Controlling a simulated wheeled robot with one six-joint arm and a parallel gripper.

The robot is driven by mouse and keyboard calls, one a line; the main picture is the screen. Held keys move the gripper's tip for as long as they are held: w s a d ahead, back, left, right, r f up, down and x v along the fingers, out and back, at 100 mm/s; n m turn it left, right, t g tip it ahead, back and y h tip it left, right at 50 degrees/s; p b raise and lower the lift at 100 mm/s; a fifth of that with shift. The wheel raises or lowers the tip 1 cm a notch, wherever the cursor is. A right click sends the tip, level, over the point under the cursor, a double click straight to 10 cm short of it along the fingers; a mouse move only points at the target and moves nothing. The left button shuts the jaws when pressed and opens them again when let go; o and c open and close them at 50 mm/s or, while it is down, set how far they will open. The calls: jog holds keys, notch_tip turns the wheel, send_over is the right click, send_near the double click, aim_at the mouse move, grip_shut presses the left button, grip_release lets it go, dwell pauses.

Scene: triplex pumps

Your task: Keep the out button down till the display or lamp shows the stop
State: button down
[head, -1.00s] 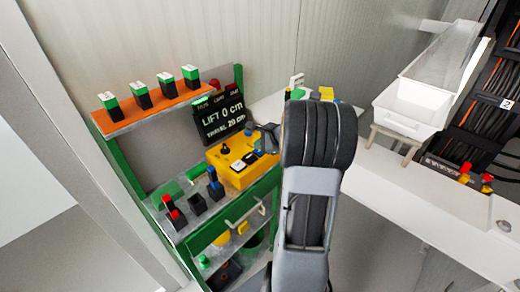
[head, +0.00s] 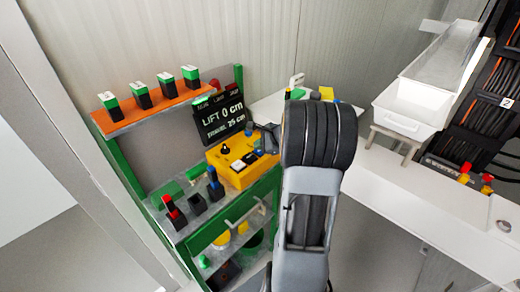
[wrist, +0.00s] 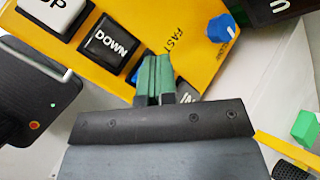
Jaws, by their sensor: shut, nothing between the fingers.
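The yellow control box (head: 219,158) stands on the green-framed bench. In the wrist view it carries a white UP button (wrist: 56,10), a black DOWN button (wrist: 104,41), a blue button (wrist: 134,76) mostly behind my fingers, and a grey button (wrist: 187,96) lettered IN, partly covered. My gripper (wrist: 155,62) is shut and empty, its green fingertips over the blue button's area. I cannot read an OUT label or tell whether the fingers touch or press a button. The black display (head: 222,118) reads LIFT 0 cm; its smaller line looks like 25 cm.
A blue knob (wrist: 222,28) marked FAST sits on the box. An orange shelf (head: 150,109) with several green-topped switches is at the left. Red, black and blue switches stand in front of the box. A white bin (head: 412,108) stands at the right.

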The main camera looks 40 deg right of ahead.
jog(key=shift+r+p, duration=0.7)
jog(key=shift+r, duration=0.25)
jog(key=shift+r, duration=0.1)
jog(key=shift+r+p, duration=2)
jog(key=shift+r, duration=0.45)
jog(key=shift+f, duration=0.1)
